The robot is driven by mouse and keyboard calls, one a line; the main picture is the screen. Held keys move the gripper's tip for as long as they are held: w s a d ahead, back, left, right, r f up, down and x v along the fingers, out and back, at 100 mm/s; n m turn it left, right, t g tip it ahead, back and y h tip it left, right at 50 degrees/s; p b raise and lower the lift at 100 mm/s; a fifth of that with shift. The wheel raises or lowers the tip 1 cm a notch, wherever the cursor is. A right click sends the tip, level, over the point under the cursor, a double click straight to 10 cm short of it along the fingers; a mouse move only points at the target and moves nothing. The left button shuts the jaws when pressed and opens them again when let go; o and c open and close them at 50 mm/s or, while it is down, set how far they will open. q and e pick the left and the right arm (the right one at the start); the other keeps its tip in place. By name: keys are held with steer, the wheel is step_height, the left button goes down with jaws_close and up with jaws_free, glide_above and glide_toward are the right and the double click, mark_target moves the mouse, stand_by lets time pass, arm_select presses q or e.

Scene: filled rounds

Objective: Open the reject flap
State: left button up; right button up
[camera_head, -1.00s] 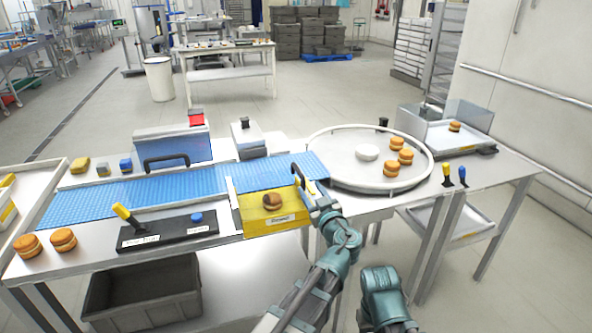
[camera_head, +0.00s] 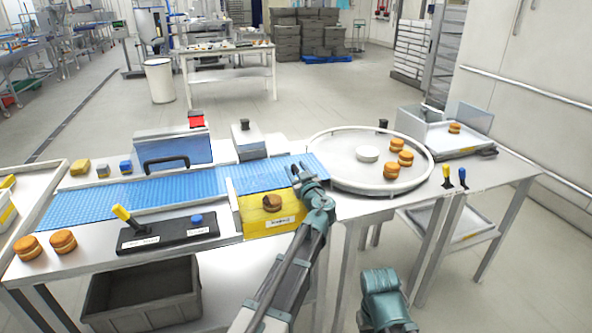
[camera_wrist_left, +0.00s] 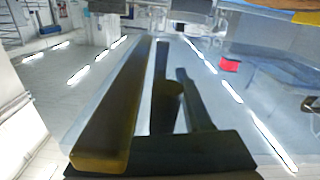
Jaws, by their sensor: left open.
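The yellow panel with a white label (camera_head: 250,222), which I take to be the reject flap, is at the right part of the front edge of the blue belt. A dark brown round (camera_head: 272,203) shows against it; I cannot tell whether it rests there. My left gripper (camera_head: 299,176) is open and empty, over the belt's right end, above and right of the yellow panel. Its dark fingers fill the middle of the left wrist view; contact with the panel cannot be made out. My right gripper is out of view.
The blue belt (camera_head: 120,197) runs left under a hood with a black handle (camera_head: 166,163). A black control box (camera_head: 170,235) has a yellow lever and a blue button. A round turntable (camera_head: 340,170) with several filled rounds stands right. A grey crate (camera_head: 145,297) sits below.

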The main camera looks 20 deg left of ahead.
arm_select(q)
steer(key=shift+c, duration=0.2)
jaws_close()
stand_by(1.3)
